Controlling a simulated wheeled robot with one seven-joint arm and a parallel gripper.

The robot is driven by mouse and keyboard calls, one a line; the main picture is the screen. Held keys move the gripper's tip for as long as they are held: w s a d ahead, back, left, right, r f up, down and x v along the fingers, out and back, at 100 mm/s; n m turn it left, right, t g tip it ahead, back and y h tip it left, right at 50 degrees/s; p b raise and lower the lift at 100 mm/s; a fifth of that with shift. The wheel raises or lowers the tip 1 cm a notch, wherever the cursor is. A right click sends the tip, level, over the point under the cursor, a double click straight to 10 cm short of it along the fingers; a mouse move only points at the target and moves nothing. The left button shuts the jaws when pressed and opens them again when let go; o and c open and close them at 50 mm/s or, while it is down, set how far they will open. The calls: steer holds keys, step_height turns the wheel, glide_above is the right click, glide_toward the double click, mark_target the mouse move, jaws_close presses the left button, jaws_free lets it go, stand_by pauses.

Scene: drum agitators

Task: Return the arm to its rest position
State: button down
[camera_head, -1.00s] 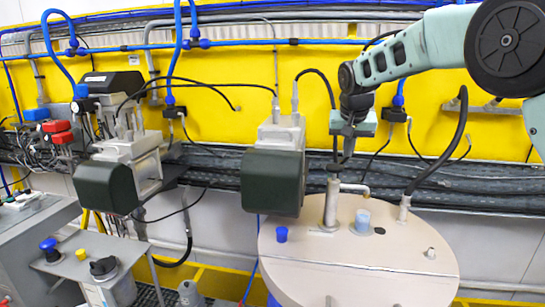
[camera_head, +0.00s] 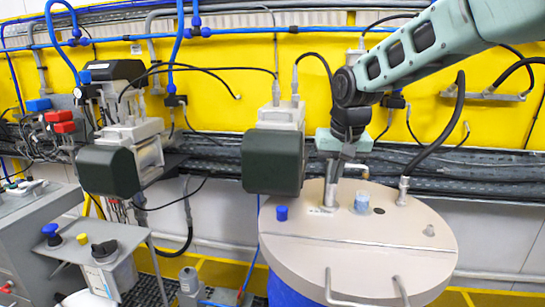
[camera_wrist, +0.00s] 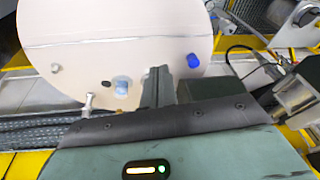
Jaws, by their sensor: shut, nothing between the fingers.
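My gripper (camera_head: 345,160) is at the end of my teal arm and points down over the drum lid (camera_head: 400,238). Its fingers are together with nothing between them. In the wrist view my gripper's grey fingers (camera_wrist: 168,88) reach toward the lid, in front of its beige top. In the head view the fingertips overlap the upright metal post on the lid (camera_head: 330,196), and I cannot tell whether they touch it.
The lid carries a blue cap (camera_head: 282,213), a clear bluish cup (camera_head: 361,203) and a black hose (camera_head: 437,145). A dark motor box (camera_head: 272,162) hangs left of my gripper. Pipes and cables run along the yellow wall (camera_head: 225,100) behind.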

steer(key=s+a+f+n+g+b, duration=0.15)
steer(key=s+f+b, duration=0.25)
steer(key=s+f, duration=0.45)
steer(key=s+a+f+n+b, duration=0.25)
steer(key=s+f+b, duration=0.2)
steer(key=s, duration=0.65)
steer(key=s+d+f+n+b, duration=0.1)
steer(key=s+d+f+b, duration=0.1)
steer(key=s+f, duration=0.3)
steer(key=s+d+f+n+g+b, duration=0.1)
steer(key=s+d+f+n+b, duration=0.1)
steer(key=s+f, duration=0.4)
steer(key=s+b, duration=0.1)
steer(key=s, duration=0.4)
steer(key=shift+s+b, duration=0.4)
